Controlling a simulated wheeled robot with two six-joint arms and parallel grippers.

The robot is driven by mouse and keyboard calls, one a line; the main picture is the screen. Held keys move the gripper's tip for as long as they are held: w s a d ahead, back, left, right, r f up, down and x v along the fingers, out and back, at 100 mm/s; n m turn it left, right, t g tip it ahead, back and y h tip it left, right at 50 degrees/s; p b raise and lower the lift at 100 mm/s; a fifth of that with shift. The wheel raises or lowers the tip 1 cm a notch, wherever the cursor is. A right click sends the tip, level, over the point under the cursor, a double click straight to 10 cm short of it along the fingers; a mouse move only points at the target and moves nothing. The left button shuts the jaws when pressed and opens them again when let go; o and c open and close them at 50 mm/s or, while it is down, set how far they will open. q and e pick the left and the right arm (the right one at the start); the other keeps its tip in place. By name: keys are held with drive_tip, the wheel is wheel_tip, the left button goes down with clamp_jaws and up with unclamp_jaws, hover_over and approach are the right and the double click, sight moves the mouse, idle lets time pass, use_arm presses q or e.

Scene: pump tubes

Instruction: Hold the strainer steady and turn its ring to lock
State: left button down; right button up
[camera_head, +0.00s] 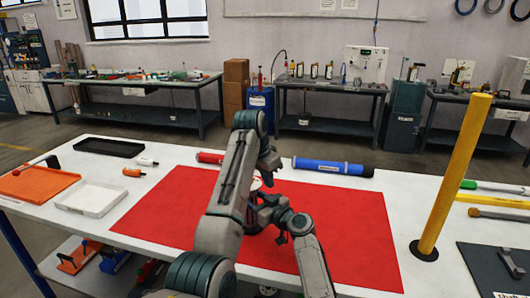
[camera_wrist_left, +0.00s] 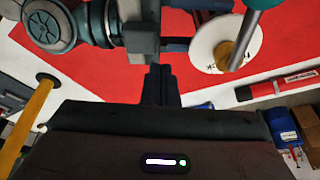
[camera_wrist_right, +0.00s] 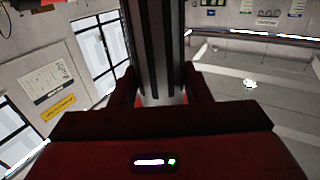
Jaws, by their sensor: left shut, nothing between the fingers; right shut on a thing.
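The strainer stands near the middle of the red mat, largely hidden by my arms. A little of its pale upper part (camera_head: 255,184) shows in the head view.
The red mat (camera_head: 350,240) lies on a white table (camera_head: 405,180). Behind it are a blue tube (camera_head: 330,167) and a red tube (camera_head: 209,158). Trays (camera_head: 92,198) stand left. A yellow post (camera_head: 456,170) rises at right. The mat's right part is clear.

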use_arm(q)
wheel_tip(320, 180, up, 9)
drive_tip(key=shift+s+a, duration=0.3)
drive_tip(key=shift+a, duration=0.05)
idle(0.6)
